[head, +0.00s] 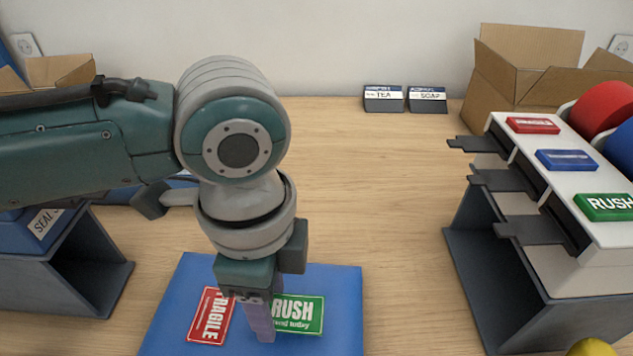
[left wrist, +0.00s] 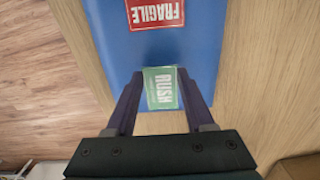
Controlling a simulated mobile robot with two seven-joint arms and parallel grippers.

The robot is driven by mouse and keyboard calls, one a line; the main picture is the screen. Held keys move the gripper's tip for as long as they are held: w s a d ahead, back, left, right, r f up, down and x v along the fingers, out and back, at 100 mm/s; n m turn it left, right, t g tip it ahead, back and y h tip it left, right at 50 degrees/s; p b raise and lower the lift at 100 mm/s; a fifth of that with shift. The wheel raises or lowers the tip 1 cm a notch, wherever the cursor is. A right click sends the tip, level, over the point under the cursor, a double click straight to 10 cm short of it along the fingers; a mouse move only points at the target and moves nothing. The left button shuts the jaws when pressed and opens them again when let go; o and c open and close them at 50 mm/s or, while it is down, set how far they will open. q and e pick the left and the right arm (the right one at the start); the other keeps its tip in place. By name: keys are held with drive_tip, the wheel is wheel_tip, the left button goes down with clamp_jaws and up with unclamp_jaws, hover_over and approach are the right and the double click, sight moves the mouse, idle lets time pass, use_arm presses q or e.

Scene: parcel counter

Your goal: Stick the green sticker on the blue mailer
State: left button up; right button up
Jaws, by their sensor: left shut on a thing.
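The blue mailer (head: 170,325) lies flat on the counter at the bottom of the head view, and it fills the upper middle of the left wrist view (left wrist: 115,60). A red FRAGILE sticker (head: 207,316) is on its left part. The green RUSH sticker (head: 306,316) is over the mailer's right part. My left gripper (head: 262,332) points down over the mailer, shut on the green sticker, which shows between its fingers in the left wrist view (left wrist: 162,90). I cannot tell whether the sticker touches the mailer. My right gripper is not in view.
A dispenser (head: 540,200) with red, blue and green labels and dark tabs stands at right. An open cardboard box (head: 500,95) is at back right. The middle counter (head: 370,190) is clear.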

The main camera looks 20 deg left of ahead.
sight(272, 310)
use_arm(q)
drive_tip(key=shift+f, duration=0.55)
drive_tip(key=o, duration=0.8)
drive_tip(key=shift+o, duration=0.2)
drive_tip(key=shift+r+p, duration=2.75)
drive_tip(key=shift+p, duration=0.3)
drive_tip(key=shift+r, duration=0.1)
wheel_tip(272, 310, up, 8)
drive_tip(key=p, duration=0.9)
